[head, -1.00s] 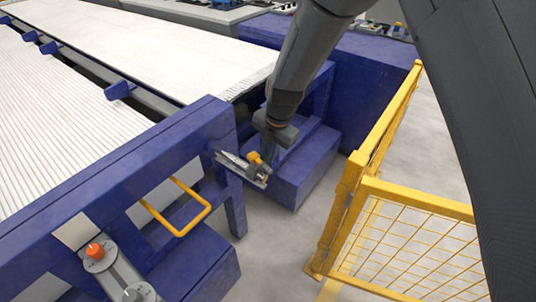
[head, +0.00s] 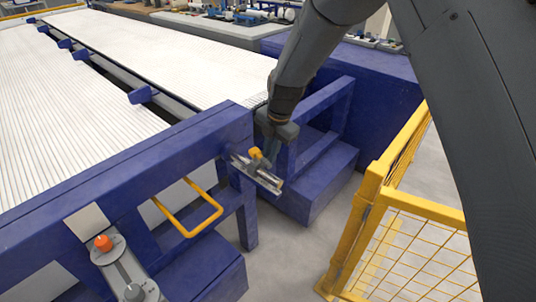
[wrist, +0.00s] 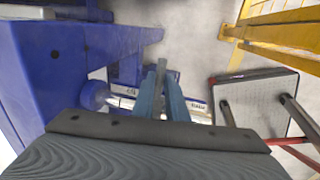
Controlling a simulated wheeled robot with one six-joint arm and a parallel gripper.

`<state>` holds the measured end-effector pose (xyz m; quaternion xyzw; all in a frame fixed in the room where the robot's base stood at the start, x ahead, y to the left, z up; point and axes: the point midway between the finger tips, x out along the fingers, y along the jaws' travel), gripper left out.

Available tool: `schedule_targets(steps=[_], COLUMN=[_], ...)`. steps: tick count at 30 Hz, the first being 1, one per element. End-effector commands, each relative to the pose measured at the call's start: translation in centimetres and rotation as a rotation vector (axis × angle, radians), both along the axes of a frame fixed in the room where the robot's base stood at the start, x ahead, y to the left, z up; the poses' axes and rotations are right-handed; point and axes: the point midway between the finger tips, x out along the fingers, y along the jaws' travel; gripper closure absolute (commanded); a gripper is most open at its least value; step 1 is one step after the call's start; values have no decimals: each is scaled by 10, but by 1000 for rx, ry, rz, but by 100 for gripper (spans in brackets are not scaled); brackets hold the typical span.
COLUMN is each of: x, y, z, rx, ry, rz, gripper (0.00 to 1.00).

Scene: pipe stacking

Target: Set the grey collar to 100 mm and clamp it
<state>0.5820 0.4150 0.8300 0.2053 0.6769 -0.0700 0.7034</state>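A metal rail assembly (head: 268,182) sticks out from the corner of the blue frame in the head view, with a yellow knob (head: 256,153) on it. The rail also shows in the wrist view (wrist: 196,109), crossing behind my fingers, with small dark markings near its right part. I cannot tell the grey collar apart from the other grey parts, nor read the scale. My gripper (wrist: 161,98) points down at the rail, its two blue-grey fingers close beside a narrow grey upright piece (wrist: 161,72). Whether they touch or grip it is unclear.
A blue frame (head: 130,150) with a yellow handle (head: 190,225) and an orange knob (head: 103,243) stands left. A yellow mesh fence (head: 410,255) stands right. A grey-topped platform (wrist: 255,98) shows right in the wrist view. Grey floor lies between frame and fence.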

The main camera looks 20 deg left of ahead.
Motion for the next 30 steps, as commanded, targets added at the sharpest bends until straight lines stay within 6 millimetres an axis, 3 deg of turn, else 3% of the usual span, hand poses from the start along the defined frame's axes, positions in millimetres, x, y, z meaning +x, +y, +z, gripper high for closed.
schedule_targets(steps=[3,14,30], x=[0,-1,-6], y=[0,1,-12], z=[0,5,72], rx=[0,1,0], ry=[0,-2,-2], rz=[0,3,2], gripper=[70,70,70])
